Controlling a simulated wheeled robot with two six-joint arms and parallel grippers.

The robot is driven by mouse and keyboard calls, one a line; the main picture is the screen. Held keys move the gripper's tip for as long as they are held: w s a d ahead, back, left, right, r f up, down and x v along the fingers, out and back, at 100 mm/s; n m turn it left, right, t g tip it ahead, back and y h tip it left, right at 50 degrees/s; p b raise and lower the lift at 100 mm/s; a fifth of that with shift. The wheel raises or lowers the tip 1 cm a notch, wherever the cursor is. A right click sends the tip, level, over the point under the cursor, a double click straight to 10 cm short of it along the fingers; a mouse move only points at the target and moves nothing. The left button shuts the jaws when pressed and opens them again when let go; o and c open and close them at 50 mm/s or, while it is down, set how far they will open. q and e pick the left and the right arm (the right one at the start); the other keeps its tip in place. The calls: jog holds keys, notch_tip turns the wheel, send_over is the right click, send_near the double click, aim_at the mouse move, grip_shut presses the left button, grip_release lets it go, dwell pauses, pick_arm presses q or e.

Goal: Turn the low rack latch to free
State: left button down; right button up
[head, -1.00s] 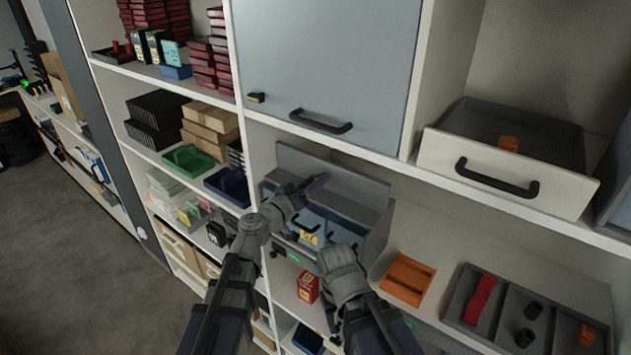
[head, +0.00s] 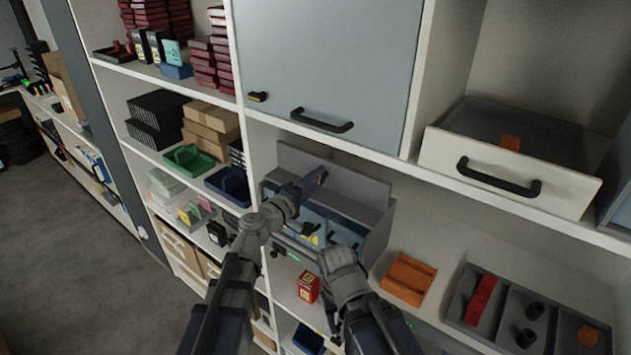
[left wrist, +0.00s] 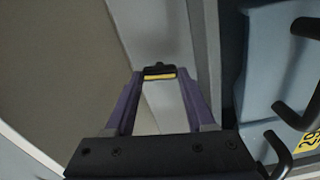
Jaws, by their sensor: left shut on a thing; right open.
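The low rack (head: 350,192) is a grey frame with blue drawers on the shelf in the middle of the head view. In the left wrist view its latch (left wrist: 158,72) is a small black piece with a yellow strip, against a pale grey panel. My left gripper (left wrist: 160,80) is shut on the latch, one purple finger at each side. In the head view my left gripper (head: 316,178) is in front of the rack's upper part, and the latch is hidden. My right gripper (head: 335,255) is open and empty, lower, in front of the rack.
A blue cabinet door (head: 320,65) with its own black-and-yellow latch (head: 257,97) is above. A red box (head: 308,287) and an orange tray (head: 408,278) stand below and right. A grey divided tray (head: 463,295) is further right. An open drawer (head: 500,176) juts out at upper right.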

pick_arm(q)
jog(key=shift+f+n, duration=0.1)
jog(key=shift+n, duration=0.7)
jog(key=shift+s+n, duration=0.1)
jog(key=shift+n, duration=0.2)
pick_arm(e)
jog(key=shift+f, duration=0.1)
pick_arm(q)
jog(key=shift+c, duration=1.2)
grip_release()
jog(key=shift+a, duration=0.1)
